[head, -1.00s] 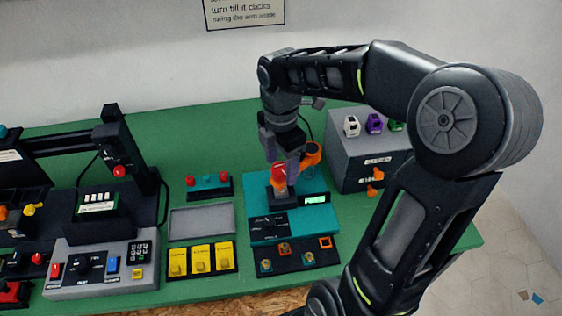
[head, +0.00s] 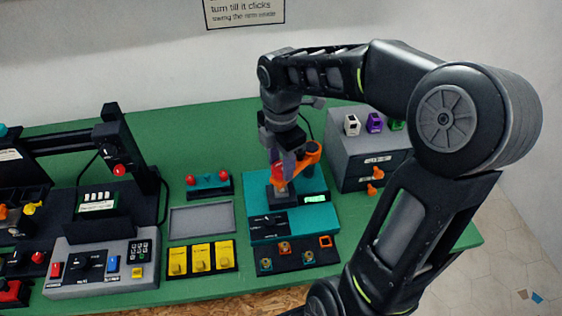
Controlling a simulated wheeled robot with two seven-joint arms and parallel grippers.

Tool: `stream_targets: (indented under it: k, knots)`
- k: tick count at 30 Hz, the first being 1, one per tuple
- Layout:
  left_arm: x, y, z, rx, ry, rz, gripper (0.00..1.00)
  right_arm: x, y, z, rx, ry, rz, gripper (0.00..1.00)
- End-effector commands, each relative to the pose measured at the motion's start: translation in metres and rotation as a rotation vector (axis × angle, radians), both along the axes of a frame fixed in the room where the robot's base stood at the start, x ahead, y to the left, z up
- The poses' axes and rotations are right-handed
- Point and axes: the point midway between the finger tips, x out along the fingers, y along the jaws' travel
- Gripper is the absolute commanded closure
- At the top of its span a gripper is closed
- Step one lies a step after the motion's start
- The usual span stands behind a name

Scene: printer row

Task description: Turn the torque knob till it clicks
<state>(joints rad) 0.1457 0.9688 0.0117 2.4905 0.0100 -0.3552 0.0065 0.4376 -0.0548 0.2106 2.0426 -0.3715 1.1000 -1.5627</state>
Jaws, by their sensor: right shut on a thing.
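The teal tester (head: 318,183) stands on the green table with a small lit green display. On top of it is an orange-red knob (head: 311,154), its orange part sticking out to the upper right. My right gripper (head: 283,170) reaches down from above and is shut on the knob. The fingers and arm hide part of the knob, and I cannot see any mark showing its angle. My left gripper is not in view.
A grey cabinet (head: 350,158) with coloured pieces on top stands close right of the tester. A dark tray (head: 300,259) with small parts lies in front. Yellow blocks (head: 201,256) and a teal bar with red buttons (head: 209,185) are to the left.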

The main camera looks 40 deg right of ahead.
Motion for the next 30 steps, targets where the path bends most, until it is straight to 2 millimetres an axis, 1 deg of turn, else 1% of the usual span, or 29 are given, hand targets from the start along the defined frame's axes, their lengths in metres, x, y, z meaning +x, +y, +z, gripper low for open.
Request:
stream_targets:
  k: [8,14,20,30]
  knots:
    - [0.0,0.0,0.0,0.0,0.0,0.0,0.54,0.0,0.0,0.0,0.0,0.0,-0.012,0.99]
    - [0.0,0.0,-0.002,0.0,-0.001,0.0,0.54,0.0,0.0,0.0,0.0,0.0,-0.069,0.99]
    - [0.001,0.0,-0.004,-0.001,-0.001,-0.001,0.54,0.0,0.0,-0.001,0.0,0.0,-0.181,0.99]
    - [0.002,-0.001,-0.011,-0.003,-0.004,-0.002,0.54,0.001,0.0,-0.001,0.001,-0.001,-0.477,0.99]
